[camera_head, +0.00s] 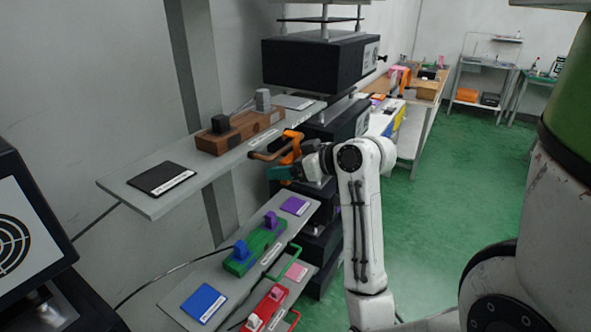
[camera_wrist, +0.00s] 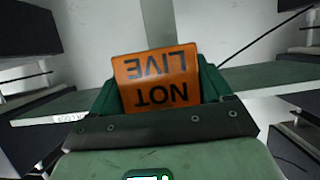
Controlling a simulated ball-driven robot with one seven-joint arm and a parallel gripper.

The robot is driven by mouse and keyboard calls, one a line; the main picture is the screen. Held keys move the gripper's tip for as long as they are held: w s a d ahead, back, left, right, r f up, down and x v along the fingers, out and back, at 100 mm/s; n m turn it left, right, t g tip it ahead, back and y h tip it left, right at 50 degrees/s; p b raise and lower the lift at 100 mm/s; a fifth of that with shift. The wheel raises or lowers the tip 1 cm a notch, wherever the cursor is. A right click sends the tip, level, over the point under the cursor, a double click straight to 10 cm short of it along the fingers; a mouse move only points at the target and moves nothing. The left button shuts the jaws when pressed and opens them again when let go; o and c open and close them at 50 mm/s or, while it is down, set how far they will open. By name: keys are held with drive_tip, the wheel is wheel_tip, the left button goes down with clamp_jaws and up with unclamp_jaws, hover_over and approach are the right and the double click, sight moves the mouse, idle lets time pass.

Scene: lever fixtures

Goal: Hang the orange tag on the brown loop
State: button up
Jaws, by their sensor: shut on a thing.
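The orange tag (camera_head: 291,146) is by the front edge of the upper shelf, close to the brown loop (camera_head: 264,156) that sticks out below the brown lever fixture. In the wrist view the tag (camera_wrist: 155,78) shows upside-down black letters reading "NOT LIVE". My gripper (camera_head: 286,171) is shut on the tag's lower part; its green fingers also show in the wrist view (camera_wrist: 157,98). In the head view the tag's upper part appears at the loop's right end. I cannot tell whether it is around the loop or only beside it. The loop is hidden in the wrist view.
The brown fixture (camera_head: 240,132) carries a black and a grey lever on the upper shelf (camera_head: 150,205). Below are a green fixture (camera_head: 254,252) with a green loop (camera_head: 287,262) and a red fixture (camera_head: 266,308). Black equipment (camera_head: 318,60) stands behind. Green floor lies open at right.

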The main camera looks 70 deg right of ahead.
drive_tip(key=shift+w+d, duration=0.1)
drive_tip(key=shift+w, duration=0.55)
drive_tip(key=shift+s+f+b, duration=0.1)
drive_tip(key=shift+f+b, duration=0.6)
drive_tip(key=shift+f, duration=0.3)
drive_tip(key=o, duration=1)
drive_tip(key=shift+c, duration=0.2)
drive_tip(key=shift+s, duration=0.1)
drive_tip(key=b+v, duration=0.1)
drive_tip(key=v, duration=0.9)
drive_tip(key=shift+s, duration=0.3)
